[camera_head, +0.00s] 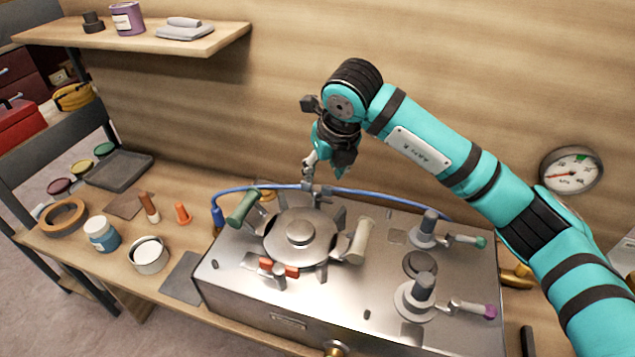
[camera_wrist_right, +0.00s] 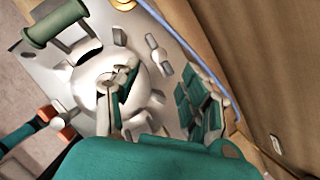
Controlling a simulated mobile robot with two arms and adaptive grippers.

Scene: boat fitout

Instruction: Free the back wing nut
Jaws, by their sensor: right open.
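The back wing nut (camera_head: 313,189) is small and grey, at the back edge of the round metal lid (camera_head: 299,231) on the steel box. A small grey piece that looks like it shows in the right wrist view (camera_wrist_right: 159,54). My right gripper (camera_head: 309,168) points down just above and behind the lid, close over the back nut. It is open, its fingers (camera_wrist_right: 158,82) apart with nothing held between them. In the head view the arm partly hides the fingertips; I cannot tell whether they touch the nut. The front wing nut (camera_head: 278,269) has red wings.
A green handle (camera_head: 242,208) and a beige handle (camera_head: 361,239) flank the lid. A blue hose (camera_head: 380,194) runs along the box's back. Two valves with levers (camera_head: 427,231) (camera_head: 421,290) stand on the right. Jars, a tin and a tray (camera_head: 119,170) lie on the left bench.

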